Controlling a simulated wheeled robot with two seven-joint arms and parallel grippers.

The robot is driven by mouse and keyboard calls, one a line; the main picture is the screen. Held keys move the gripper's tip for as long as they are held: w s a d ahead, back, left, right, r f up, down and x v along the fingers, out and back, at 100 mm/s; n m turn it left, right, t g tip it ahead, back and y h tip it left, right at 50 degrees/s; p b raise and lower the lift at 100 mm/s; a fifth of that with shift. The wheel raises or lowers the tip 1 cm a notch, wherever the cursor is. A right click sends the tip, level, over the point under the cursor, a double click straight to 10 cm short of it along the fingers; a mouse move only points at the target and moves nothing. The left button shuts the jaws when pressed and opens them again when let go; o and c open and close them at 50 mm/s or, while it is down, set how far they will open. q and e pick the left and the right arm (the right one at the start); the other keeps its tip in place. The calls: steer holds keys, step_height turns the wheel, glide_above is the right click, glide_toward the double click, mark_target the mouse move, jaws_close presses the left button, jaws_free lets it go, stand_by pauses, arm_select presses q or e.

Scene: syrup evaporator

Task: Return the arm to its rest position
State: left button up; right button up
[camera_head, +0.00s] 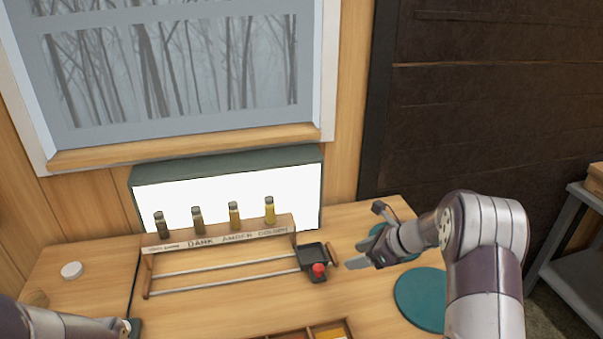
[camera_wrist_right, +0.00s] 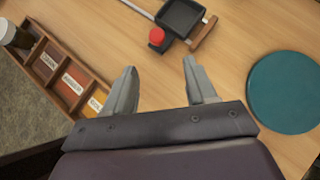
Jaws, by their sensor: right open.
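My right gripper (camera_head: 368,238) is open and empty above the right part of the wooden table, right of the small black tray. In the right wrist view its two fingers (camera_wrist_right: 160,85) are spread apart with nothing between them, and bare wood shows beyond. My right arm (camera_head: 485,265) comes in from the lower right. My left arm (camera_head: 65,324) shows only at the bottom left corner. Its dark end lies at the frame's lower edge, and I cannot make out its fingers.
A rack (camera_head: 215,240) with several sample bottles stands before a lit panel (camera_head: 230,188). The black tray (camera_head: 312,256) with a red knob (camera_head: 319,269) sits at its right end. A teal disc (camera_head: 421,300) and a divided box (camera_wrist_right: 70,82) lie near my right arm.

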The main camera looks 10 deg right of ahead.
steer(key=s+f+n+g+h, duration=0.3)
steer(key=s+f+n+g, duration=0.15)
steer(key=s+n, duration=0.55)
steer(key=s+a+r+n+h, duration=0.1)
steer(key=s+a+r+n, duration=0.1)
steer(key=s+a+n, duration=0.2)
steer(key=s+a+r+n+h, duration=0.2)
steer(key=s+a+r+n, duration=0.1)
steer(key=s+n, duration=0.7)
steer(key=a+n, duration=0.1)
steer(key=n, duration=0.1)
steer(key=shift+s+a+n, duration=0.3)
steer(key=shift+s+a, duration=0.1)
steer(key=shift+s, duration=0.05)
